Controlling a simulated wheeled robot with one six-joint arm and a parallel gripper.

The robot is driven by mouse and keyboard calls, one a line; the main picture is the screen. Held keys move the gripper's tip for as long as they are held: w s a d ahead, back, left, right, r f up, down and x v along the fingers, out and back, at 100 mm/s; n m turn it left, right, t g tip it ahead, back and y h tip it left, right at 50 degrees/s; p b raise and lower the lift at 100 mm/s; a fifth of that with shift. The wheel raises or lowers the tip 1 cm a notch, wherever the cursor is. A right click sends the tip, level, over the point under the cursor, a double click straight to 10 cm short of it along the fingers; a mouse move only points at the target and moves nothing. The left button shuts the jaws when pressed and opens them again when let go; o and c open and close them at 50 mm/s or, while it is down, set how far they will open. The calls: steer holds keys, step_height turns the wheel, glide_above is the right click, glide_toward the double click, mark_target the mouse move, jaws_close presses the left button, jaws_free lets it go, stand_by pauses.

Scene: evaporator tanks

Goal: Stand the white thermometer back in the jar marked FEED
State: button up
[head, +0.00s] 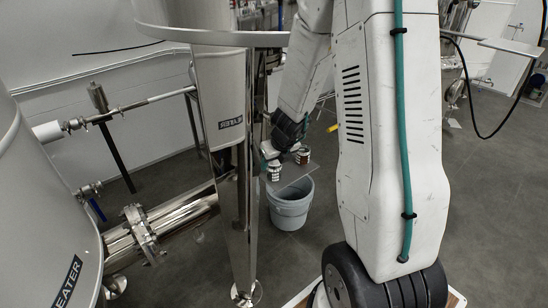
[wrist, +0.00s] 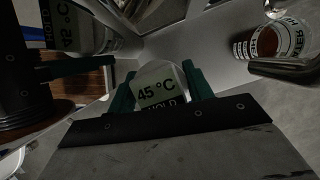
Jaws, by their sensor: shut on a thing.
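My gripper (wrist: 160,85), with green fingers, is closed on a pale, round-topped thing (wrist: 158,88) lettered "45 °C HOLD". I cannot make out a thermometer stem on it, so I cannot tell if it is the white thermometer. In the head view my gripper (head: 272,149) is low over a small grey shelf. A pale-labelled jar (head: 274,171) stands under it. A jar with brown contents (head: 302,155) stands to its right, and a jar in the wrist view (wrist: 268,42) has lettering ending in "TER". The word FEED is not readable on any jar.
The grey shelf (head: 292,182) is over a grey bucket (head: 290,210). A metal bar (wrist: 285,68) lies close on the right. Floor (head: 490,200) is open to the right.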

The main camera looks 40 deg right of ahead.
steer(key=shift+f, duration=0.1)
steer(key=o, duration=1.1)
steer(key=shift+v, duration=3.9)
